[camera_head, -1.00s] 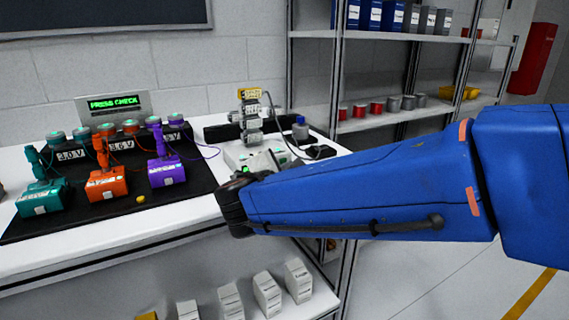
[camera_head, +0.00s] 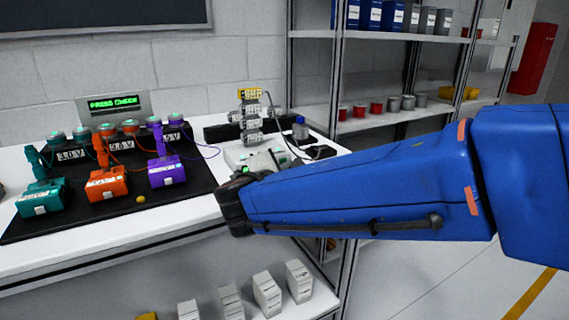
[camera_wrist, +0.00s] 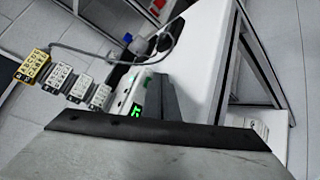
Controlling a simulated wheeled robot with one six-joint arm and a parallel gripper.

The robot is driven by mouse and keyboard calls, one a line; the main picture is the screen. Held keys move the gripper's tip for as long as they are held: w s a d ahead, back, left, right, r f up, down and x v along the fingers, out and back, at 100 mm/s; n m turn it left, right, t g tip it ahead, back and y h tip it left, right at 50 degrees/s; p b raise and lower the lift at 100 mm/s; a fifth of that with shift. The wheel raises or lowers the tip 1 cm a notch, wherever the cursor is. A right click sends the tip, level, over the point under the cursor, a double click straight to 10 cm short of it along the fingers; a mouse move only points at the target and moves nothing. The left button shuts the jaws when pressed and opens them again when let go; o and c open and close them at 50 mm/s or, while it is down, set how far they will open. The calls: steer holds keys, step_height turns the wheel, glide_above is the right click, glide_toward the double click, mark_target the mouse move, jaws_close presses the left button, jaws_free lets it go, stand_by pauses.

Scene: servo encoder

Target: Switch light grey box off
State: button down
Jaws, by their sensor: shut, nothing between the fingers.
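The light grey box (camera_head: 250,155) sits on the white bench right of the black mat, with a green-lit part on its top. In the wrist view the light grey box (camera_wrist: 125,97) shows a green display, and much of it is hidden behind my gripper. My gripper (camera_wrist: 166,98) shows there as a narrow grey wedge, shut and empty, close beside the box. I cannot tell whether it touches. In the head view my dark wrist is in front of the box's lower right part and hides the fingertips. The box's switch cannot be made out.
Teal (camera_head: 41,197), orange (camera_head: 106,184) and purple (camera_head: 166,171) devices stand on the black mat (camera_head: 90,222). A "PRESS CHECK" display (camera_head: 113,105) stands behind. A stack of labelled blocks (camera_head: 250,115) and a cable are behind the box. A shelf rack (camera_head: 400,125) stands right.

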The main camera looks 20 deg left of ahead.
steer(key=shift+w+a, duration=0.1)
steer(key=shift+w+a, duration=0.2)
stand_by(0.5)
steer(key=shift+s+d, duration=0.3)
steer(key=shift+d, duration=0.05)
stand_by(0.4)
steer(key=shift+s+d, duration=1.95)
steer(key=shift+d, duration=0.3)
steer(key=shift+s, duration=0.15)
